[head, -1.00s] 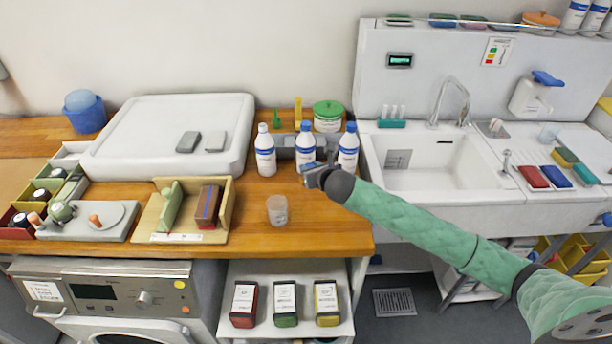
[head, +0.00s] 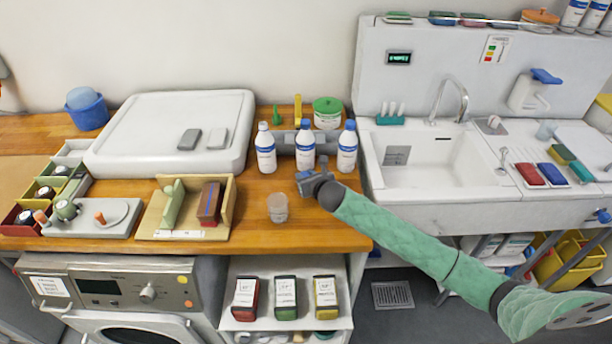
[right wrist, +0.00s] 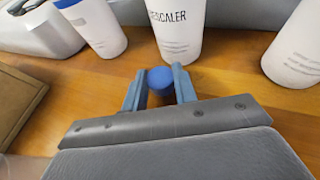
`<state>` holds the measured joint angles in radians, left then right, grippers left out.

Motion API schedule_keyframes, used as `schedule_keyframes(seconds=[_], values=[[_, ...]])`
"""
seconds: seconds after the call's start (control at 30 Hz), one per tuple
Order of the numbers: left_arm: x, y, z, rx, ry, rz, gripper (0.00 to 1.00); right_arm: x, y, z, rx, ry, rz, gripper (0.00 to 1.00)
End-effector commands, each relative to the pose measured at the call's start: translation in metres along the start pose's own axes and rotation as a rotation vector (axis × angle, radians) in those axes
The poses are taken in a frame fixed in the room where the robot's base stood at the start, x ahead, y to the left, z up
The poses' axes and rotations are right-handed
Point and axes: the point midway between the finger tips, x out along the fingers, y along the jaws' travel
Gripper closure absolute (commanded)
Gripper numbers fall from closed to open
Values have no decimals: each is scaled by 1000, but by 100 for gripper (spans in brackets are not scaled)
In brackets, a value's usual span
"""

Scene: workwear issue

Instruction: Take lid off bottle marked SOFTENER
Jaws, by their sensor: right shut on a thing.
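Three white bottles stand in a row on the wooden counter: a left bottle (head: 266,152), a middle bottle (head: 305,150) and a right bottle (head: 347,150). The middle and right ones have blue caps; the left one's top looks pale, with no blue cap. In the right wrist view the middle bottle (right wrist: 178,28) reads "ESCALER", its first letter cut off. I cannot read SOFTENER on any bottle. My right gripper (head: 304,178) is in front of the middle bottle. It is shut on a blue lid (right wrist: 160,80), apart from the bottles. My left gripper is not in view.
A clear cup (head: 278,208) stands on the counter left of my right gripper. A wooden tray (head: 160,225) lies further left, and a sink (head: 425,165) is at the right. A green-lidded tub (head: 327,112) stands behind the bottles. Some counter around the cup is bare.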

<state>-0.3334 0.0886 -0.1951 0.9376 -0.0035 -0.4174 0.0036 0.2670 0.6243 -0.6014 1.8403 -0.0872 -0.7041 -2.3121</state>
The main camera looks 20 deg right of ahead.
Motion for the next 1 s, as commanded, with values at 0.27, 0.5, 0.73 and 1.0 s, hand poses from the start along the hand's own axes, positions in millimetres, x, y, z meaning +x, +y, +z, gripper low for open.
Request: schedule_keyframes(seconds=[0.27, 0.5, 0.73, 1.0], values=[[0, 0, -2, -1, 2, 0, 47, 3, 0, -7, 0, 1, 0, 93], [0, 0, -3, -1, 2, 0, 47, 4, 0, -11, 0, 0, 0, 93], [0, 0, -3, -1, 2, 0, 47, 4, 0, -11, 0, 0, 0, 50], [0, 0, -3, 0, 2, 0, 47, 4, 0, -9, 1, 0, 0, 50]])
